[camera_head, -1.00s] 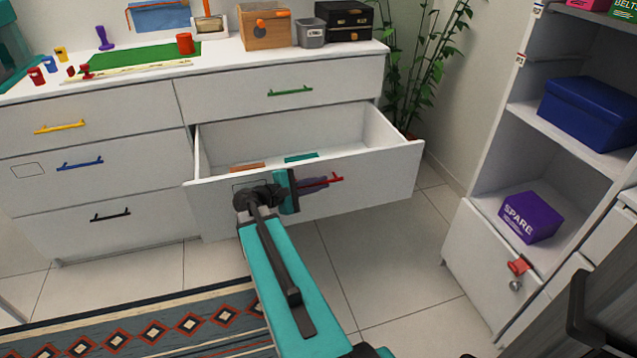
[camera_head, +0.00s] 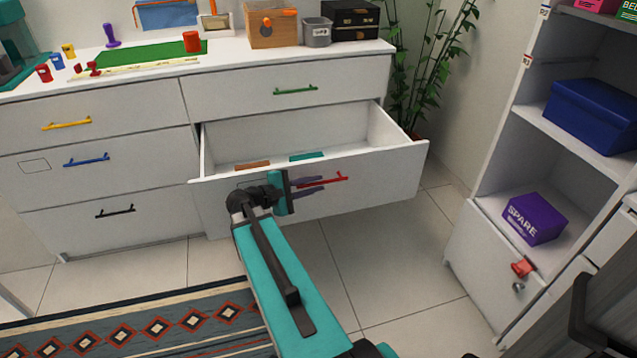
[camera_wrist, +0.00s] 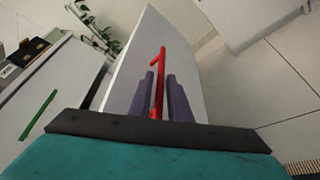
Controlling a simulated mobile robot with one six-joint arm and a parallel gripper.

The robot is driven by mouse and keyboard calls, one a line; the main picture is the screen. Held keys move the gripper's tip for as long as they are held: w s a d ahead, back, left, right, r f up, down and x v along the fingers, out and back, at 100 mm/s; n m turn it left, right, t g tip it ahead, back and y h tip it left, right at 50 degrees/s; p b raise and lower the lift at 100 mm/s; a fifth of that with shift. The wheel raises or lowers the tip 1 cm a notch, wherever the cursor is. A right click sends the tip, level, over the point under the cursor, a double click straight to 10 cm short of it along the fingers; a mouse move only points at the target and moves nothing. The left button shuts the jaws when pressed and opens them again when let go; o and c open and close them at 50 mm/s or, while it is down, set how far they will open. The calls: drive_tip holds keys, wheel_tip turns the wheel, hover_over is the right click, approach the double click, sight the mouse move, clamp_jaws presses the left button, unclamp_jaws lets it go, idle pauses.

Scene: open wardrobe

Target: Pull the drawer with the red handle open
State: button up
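The drawer with the red handle (camera_head: 325,181) is pulled well out of the white dresser, and its inside shows. Its front panel (camera_head: 385,182) faces me; the drawer front also shows in the wrist view (camera_wrist: 152,40). My gripper (camera_head: 307,186) is at the left part of the handle. In the wrist view the two grey-purple fingers (camera_wrist: 163,97) lie either side of the red bar (camera_wrist: 161,70), parted, with a narrow gap visible. An orange-brown item (camera_head: 252,166) and a teal item (camera_head: 306,156) lie inside the drawer.
Closed drawers have green (camera_head: 296,91), yellow (camera_head: 67,124), blue (camera_head: 87,160) and black (camera_head: 114,213) handles. A shelf unit with a blue box (camera_head: 592,112) and a purple box (camera_head: 535,218) stands right. A patterned rug (camera_head: 140,325) lies front left. Floor between is clear.

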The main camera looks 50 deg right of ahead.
drive_tip(key=p+v, duration=0.2)
drive_tip(key=v, duration=0.9)
drive_tip(key=shift+w+a+r, duration=0.1)
drive_tip(key=shift+a, duration=0.05)
idle(0.3)
drive_tip(key=s+a+f+m+y+p, duration=0.1)
drive_tip(key=s+a+f+y+p, duration=0.4)
drive_tip(key=a, duration=0.7)
drive_tip(key=s+a+f+m+y+p, duration=0.1)
drive_tip(key=s+a+f+y+p, duration=0.4)
drive_tip(key=a, duration=0.8)
drive_tip(key=s+a+f+y+p, duration=0.4)
drive_tip(key=s+a+f+p, duration=0.5)
drive_tip(key=a+f, duration=0.3)
drive_tip(key=shift+a+m+g+y+p, duration=0.3)
drive_tip(key=shift+a+m+y+p, duration=0.1)
drive_tip(key=shift+p, duration=0.2)
